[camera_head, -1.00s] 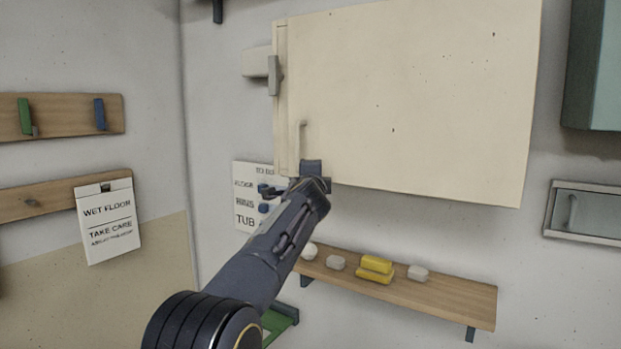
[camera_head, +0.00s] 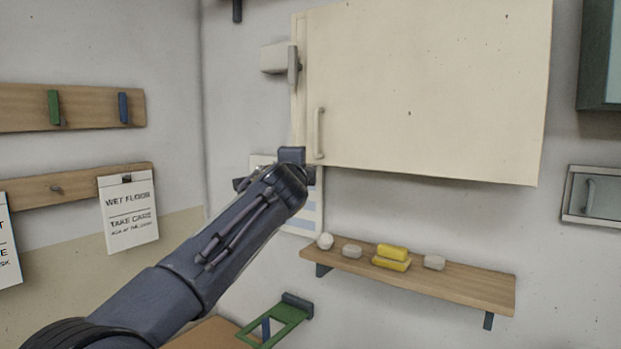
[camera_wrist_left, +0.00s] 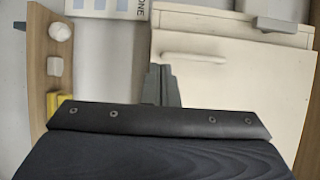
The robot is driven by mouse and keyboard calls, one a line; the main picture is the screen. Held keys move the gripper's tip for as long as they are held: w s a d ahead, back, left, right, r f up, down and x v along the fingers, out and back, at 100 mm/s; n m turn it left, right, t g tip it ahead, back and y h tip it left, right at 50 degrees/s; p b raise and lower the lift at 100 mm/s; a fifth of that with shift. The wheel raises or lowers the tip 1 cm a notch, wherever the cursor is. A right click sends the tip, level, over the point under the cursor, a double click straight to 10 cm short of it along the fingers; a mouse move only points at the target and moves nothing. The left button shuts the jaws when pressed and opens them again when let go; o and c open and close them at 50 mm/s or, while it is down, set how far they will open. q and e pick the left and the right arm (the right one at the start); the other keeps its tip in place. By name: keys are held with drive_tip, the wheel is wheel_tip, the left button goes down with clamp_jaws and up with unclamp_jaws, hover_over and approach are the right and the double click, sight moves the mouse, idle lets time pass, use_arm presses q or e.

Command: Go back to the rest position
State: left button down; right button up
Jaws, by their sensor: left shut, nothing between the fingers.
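My left gripper (camera_head: 262,168) is at the end of my left arm, which comes in from the lower left in the head view. It is in front of the lower left corner of a closed cream wall cabinet (camera_head: 420,90), to the left of its upright handle (camera_head: 318,133). In the left wrist view my left gripper (camera_wrist_left: 160,84) has its fingers together, with nothing seen between them. The cabinet handle (camera_wrist_left: 193,57) shows beyond it, apart from the fingers. My right gripper is not in view.
A wooden shelf (camera_head: 460,284) holds yellow sponges (camera_head: 392,256) and pale lumps below the cabinet. A green bracket-like frame (camera_head: 275,322) is under my arm. A wet floor sign (camera_head: 128,212) and hook rails (camera_head: 85,108) are on the left wall. A poster is partly hidden behind my gripper.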

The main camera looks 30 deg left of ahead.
use_arm(q)
drive_tip(key=shift+s+f, duration=0.15)
drive_tip(key=shift+s, duration=0.1)
drive_tip(key=s+f+n+g+h, duration=0.2)
drive_tip(key=s+f+n, duration=0.3)
drive_tip(key=f, duration=0.4)
drive_tip(key=s+f+n+g+h, duration=0.25)
drive_tip(key=s+f, duration=0.35)
drive_tip(key=f, duration=0.4)
drive_tip(key=s+d+f+n+g+h, duration=0.3)
drive_tip(key=s+d+f, duration=0.6)
drive_tip(key=s, duration=0.3)
drive_tip(key=s+d+f+n+g+h, duration=0.3)
drive_tip(key=s+d+f, duration=0.6)
drive_tip(key=s+f, duration=0.3)
drive_tip(key=shift+s+d+f+n+h, duration=0.2)
drive_tip(key=shift+s+d+n+h, duration=0.25)
drive_tip(key=shift+n, duration=0.3)
drive_tip(key=shift+a, duration=0.1)
